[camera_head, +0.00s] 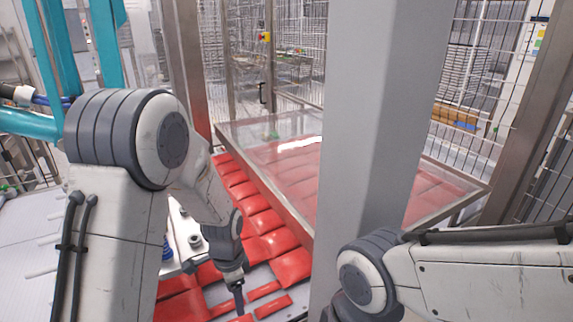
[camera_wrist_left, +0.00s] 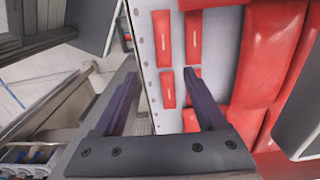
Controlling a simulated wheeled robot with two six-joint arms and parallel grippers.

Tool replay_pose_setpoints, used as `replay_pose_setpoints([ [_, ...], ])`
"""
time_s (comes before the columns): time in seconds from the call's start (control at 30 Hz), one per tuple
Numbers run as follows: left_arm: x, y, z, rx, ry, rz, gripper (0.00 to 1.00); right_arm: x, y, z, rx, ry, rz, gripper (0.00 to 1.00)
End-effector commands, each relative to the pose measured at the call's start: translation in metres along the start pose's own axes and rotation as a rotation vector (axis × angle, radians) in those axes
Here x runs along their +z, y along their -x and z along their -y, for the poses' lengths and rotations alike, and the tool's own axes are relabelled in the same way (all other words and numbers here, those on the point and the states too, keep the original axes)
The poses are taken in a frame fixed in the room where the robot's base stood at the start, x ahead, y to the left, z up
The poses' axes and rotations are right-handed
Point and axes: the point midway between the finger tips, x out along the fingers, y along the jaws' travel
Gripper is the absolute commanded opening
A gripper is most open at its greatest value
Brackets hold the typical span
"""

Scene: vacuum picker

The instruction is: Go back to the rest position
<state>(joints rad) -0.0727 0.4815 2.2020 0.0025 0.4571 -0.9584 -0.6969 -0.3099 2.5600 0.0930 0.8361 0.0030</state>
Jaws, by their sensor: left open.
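My left gripper (camera_head: 239,298) points down over the red packs at the bottom middle of the head view. In the left wrist view its two dark fingers (camera_wrist_left: 160,80) are spread wide apart with nothing between them. A light plate edge with small red packs (camera_wrist_left: 163,35) lies beyond the fingers. My right arm comes in from the right in the head view, but its gripper is out of the picture.
Red packs (camera_head: 263,222) lie in rows beside a clear-topped guard (camera_head: 270,130). A grey post (camera_head: 375,120) stands close in front, between my arms. Teal machine parts (camera_head: 105,45) are at the left. Wire fencing (camera_head: 300,50) closes off the back.

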Motion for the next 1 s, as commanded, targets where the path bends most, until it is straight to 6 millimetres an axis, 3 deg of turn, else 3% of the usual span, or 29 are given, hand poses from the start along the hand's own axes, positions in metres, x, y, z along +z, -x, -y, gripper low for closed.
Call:
replay_pose_setpoints([
  [0.13, -0.021, 0.028, -0.04, -0.009, 0.054, -0.02, 0.74, 0.001, -0.01, -0.001, 0.0, 0.0, 0.0, 0.74],
  [0.27, -0.032, 0.061, -0.104, -0.002, 0.151, -0.043, 0.74, 0.001, -0.022, -0.002, 0.0, 0.001, 0.0, 0.74],
  [0.4, -0.023, 0.085, -0.168, 0.021, 0.257, -0.06, 0.74, 0.002, -0.031, -0.002, 0.0, 0.001, 0.0, 0.74],
  [0.5, -0.011, 0.094, -0.201, 0.039, 0.318, -0.066, 0.74, 0.002, -0.036, -0.003, 0.0, 0.002, 0.0, 0.74],
  [0.7, 0.008, 0.1, -0.231, 0.059, 0.384, -0.066, 0.74, 0.002, -0.04, -0.003, 0.0, 0.002, 0.0, 0.74],
  [1.0, 0.009, 0.1, -0.232, 0.061, 0.388, -0.065, 0.74, 0.002, -0.04, -0.003, 0.0, 0.002, 0.0, 0.74],
])
